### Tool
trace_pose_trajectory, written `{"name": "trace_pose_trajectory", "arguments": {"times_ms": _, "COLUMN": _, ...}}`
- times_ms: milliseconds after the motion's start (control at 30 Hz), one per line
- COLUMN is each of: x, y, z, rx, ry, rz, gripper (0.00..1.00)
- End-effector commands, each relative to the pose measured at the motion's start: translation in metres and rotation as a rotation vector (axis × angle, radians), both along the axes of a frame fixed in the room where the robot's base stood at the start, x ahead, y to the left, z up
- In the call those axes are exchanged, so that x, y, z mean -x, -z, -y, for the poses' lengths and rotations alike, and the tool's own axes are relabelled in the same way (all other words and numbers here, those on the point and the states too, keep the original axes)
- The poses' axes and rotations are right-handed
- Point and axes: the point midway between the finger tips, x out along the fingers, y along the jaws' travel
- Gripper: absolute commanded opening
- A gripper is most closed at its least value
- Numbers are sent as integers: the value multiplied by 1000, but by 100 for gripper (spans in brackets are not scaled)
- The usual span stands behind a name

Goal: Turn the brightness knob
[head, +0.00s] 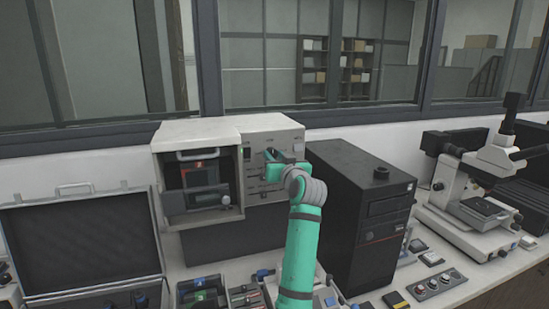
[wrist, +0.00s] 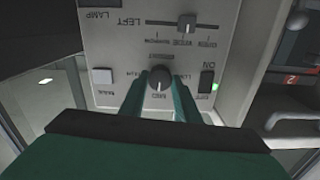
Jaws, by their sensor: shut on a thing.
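The knob (wrist: 159,86), dark and round with a pale pointer line, sits on the pale control panel (wrist: 115,50), which appears upside down in the wrist view. A label that reads MID is beside it; the smaller lettering is too blurred to read. My gripper (wrist: 160,80) has its two green fingers on either side of the knob, shut on it. In the head view my gripper (head: 278,165) reaches the front of the white press unit (head: 205,130), and my arm hides the knob.
Around the knob are a slider (wrist: 187,24), a dark rocker switch (wrist: 206,80) beside a lit green lamp (wrist: 214,87), and a white button (wrist: 102,76). A black computer tower (head: 345,210) stands close to the right of my arm. An open case (head: 80,240) lies left.

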Motion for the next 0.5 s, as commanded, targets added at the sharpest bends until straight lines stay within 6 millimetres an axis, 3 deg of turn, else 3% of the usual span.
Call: {"name": "trace_pose_trajectory", "arguments": {"times_ms": 500, "x": 0, "y": 0, "z": -2, "rx": -408, "ry": -3, "rz": -134, "gripper": 7}}
